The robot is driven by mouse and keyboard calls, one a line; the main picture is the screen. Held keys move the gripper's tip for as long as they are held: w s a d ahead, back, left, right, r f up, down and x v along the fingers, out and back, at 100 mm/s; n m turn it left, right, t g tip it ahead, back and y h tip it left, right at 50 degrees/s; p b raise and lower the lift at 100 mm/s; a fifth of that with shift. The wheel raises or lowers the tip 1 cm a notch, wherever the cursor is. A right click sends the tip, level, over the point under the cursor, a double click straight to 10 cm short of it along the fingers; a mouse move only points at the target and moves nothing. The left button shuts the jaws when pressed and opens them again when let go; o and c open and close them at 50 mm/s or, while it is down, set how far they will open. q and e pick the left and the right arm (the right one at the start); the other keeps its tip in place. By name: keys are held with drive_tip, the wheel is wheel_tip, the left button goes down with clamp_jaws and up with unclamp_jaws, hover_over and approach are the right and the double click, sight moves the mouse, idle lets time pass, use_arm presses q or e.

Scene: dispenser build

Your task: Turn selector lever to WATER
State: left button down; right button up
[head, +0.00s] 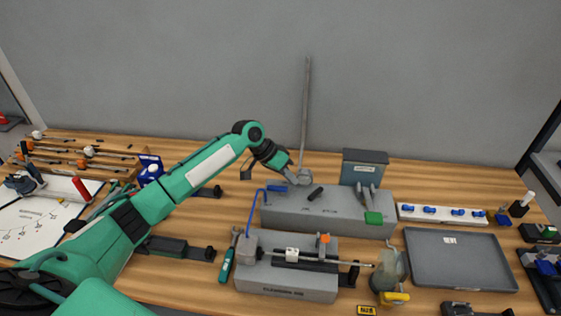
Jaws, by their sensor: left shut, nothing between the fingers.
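A long grey dispenser block (335,207) stands at the back middle of the wooden table. A small black lever (315,193) sits on its top, slanted. I take it for the selector lever; its labels are too small to read, so I cannot tell which position it points to. My left gripper (299,179) is shut and empty, just above the block's top, a little left of and behind the black lever. I cannot tell whether it touches the lever. A blue bent tube (262,198) stands at the block's left end. My right gripper is not in view.
A thin grey pole (305,115) stands behind my gripper. A second grey fixture (285,281) is in front. A dark tray (460,258) lies at right, bare apart from a small label.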

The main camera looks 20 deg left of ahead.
sight(315, 195)
use_arm(q)
drive_tip(key=d, duration=0.1)
drive_tip(key=d+p, duration=0.1)
drive_tip(key=d+f+p, duration=0.1)
drive_tip(key=shift+s+d, duration=0.15)
drive_tip(key=shift+s, duration=0.15)
drive_tip(key=shift+s+d, duration=0.2)
drive_tip(key=shift+d, duration=0.3)
drive_tip(key=shift+d+f+p, duration=0.1)
drive_tip(key=shift+d+p, duration=0.05)
drive_tip(key=shift+p, duration=0.15)
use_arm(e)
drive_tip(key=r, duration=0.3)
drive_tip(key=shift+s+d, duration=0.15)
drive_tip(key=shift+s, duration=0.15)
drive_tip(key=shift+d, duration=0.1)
use_arm(q)
drive_tip(key=shift+w, duration=0.1)
